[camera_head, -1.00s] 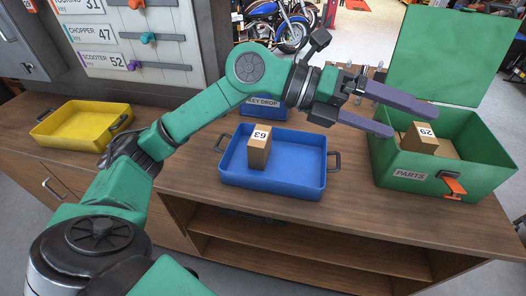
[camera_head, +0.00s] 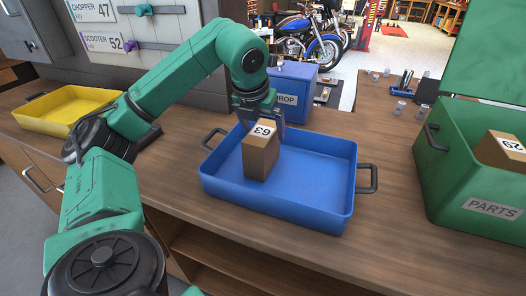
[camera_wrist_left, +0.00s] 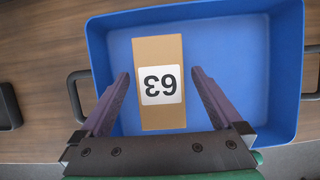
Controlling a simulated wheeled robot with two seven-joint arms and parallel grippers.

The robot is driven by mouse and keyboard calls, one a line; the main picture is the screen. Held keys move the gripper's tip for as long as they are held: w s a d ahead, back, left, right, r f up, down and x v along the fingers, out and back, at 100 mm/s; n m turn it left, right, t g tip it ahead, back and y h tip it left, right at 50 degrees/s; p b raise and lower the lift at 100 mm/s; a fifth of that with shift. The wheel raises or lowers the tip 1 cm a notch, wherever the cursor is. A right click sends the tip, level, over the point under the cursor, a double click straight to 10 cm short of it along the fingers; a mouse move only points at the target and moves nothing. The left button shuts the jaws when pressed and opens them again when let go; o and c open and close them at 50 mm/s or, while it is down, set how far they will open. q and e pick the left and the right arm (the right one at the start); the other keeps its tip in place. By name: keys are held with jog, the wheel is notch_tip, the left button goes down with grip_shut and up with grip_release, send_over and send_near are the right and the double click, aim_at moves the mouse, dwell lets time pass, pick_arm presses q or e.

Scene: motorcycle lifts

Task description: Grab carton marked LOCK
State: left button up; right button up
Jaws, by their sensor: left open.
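No carton in view shows the word LOCK. A brown carton marked 63 (camera_head: 261,158) stands upright in the blue tray (camera_head: 328,222). It also shows in the left wrist view (camera_wrist_left: 159,117), its label upside down. My left gripper (camera_head: 260,112) is at the far side of this carton, pointing down, its tips partly hidden by it. In the left wrist view the open gripper (camera_wrist_left: 160,73) has one purple finger on each side of the carton, with gaps. A second carton, marked 29 (camera_head: 503,150), sits in the green PARTS box (camera_head: 460,185). My right gripper is out of view.
A blue drop box (camera_head: 291,88) stands close behind the tray and my left gripper. A yellow tray (camera_head: 62,110) is at the left. A key board (camera_head: 150,25) with numbers is on the wall. Bare wooden counter (camera_head: 385,140) lies between tray and green box.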

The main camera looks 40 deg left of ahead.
pick_arm(q)
jog(key=x, duration=0.3)
jog(key=shift+s+f, duration=0.2)
jog(key=shift+f, duration=0.3)
jog(key=shift+w+f, duration=0.15)
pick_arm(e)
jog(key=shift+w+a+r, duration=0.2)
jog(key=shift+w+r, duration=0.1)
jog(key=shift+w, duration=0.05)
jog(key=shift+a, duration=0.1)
pick_arm(q)
jog(key=shift+f, duration=0.25)
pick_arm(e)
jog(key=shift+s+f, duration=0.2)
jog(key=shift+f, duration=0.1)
